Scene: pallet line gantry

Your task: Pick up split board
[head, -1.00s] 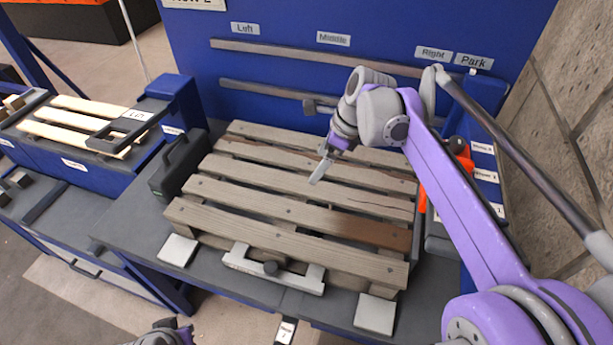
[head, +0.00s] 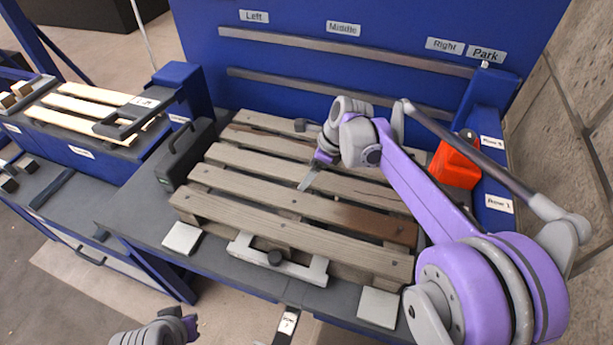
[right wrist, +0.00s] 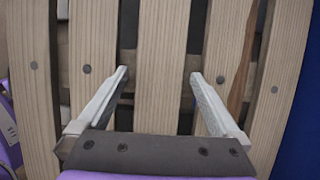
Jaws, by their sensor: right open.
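The pallet (head: 285,236) lies on the workbench with several weathered boards across it. The middle board (head: 250,163), third from the front, showed a dark crack near its right end in the earlier head view; my arm now partly covers that area. My right gripper (head: 306,182) points down over this board. In the right wrist view my right gripper (right wrist: 160,75) is open and empty, its fingers over the gaps on either side of the middle board (right wrist: 160,45). Contact cannot be told. My left gripper (head: 188,326) is at the bottom edge, mostly cut off.
A dark case (head: 186,152) stands left of the pallet. An orange object (head: 455,162) is at the right. A blue panel (head: 390,25) with rails stands behind. Pale slats (head: 85,107) lie on the left bench.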

